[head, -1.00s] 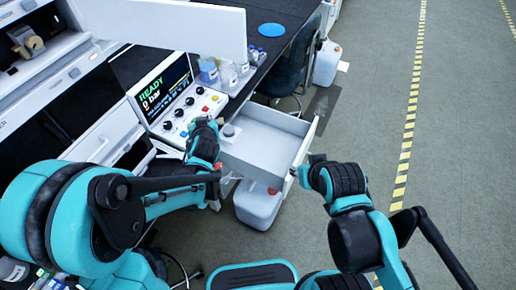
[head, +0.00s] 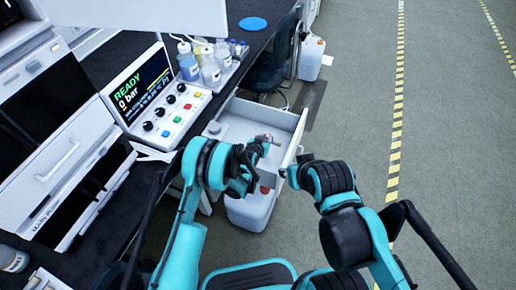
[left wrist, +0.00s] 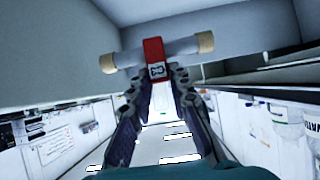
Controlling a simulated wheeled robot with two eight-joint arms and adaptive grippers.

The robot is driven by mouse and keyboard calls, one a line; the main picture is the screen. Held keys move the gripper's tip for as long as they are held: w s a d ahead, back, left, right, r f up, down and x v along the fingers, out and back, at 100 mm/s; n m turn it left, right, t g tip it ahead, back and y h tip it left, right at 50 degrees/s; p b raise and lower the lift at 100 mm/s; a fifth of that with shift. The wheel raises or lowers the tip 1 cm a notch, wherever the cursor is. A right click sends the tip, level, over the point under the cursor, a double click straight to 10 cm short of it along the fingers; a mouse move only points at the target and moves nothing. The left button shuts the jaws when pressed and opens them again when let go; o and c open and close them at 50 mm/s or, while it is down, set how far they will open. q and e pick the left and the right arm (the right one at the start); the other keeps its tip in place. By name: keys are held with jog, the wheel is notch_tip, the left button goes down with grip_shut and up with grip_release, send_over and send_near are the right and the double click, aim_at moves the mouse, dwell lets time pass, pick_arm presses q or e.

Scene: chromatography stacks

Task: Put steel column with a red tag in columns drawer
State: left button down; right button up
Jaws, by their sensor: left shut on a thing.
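The steel column with a red tag (left wrist: 158,50) is a short silver tube with tan end caps. My left gripper (head: 262,144) is shut on it at the tag, and the tube lies across the fingertips in the left wrist view. In the head view the column (head: 266,138) shows only as a small tip. The columns drawer (head: 285,117) is pulled open, a white box, and my left gripper is over it. My right gripper (head: 291,171) is beside the drawer's front panel; whether it touches the panel, or is open or shut, is unclear.
A white jug (head: 250,208) stands on the floor below the drawer. The floor to the right is clear.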

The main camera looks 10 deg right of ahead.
pick_arm(q)
notch_tip(320, 180, down, 6)
jog(key=b, duration=0.2)
jog(key=shift+f, duration=0.25)
jog(key=shift+f, duration=0.1)
jog(key=shift+f, duration=0.5)
jog(key=c, duration=1.4)
grip_release()
